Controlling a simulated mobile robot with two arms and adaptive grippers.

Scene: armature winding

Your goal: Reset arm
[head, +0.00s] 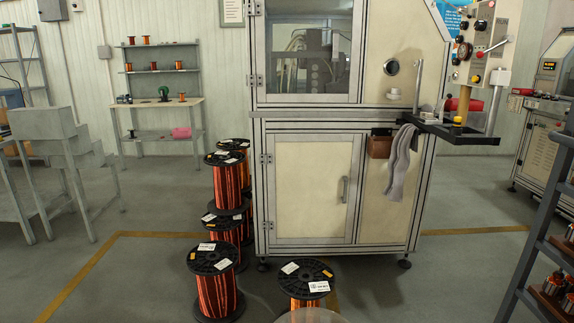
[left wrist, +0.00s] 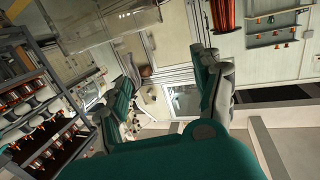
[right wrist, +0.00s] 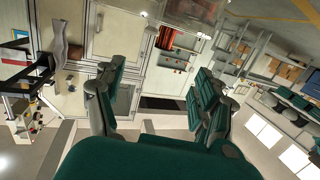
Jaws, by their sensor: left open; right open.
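Neither gripper shows in the head view. My left gripper (left wrist: 165,76) is seen in the left wrist view, with its two green and grey fingers apart and nothing between them. My right gripper (right wrist: 160,76) is seen in the right wrist view, also with its fingers apart and empty. Both wrist views look tilted or upside down. Neither gripper visibly touches anything. The winding machine cabinet (head: 311,190) stands in front of me in the head view, with its lower door closed.
Several copper wire spools (head: 214,291) stand left of the cabinet; another spool (head: 306,279) stands close in front. A control panel (head: 483,35) and black tray (head: 460,132) jut out at right. A dark rack (head: 520,270) stands near right. Open floor (head: 130,275) lies at left.

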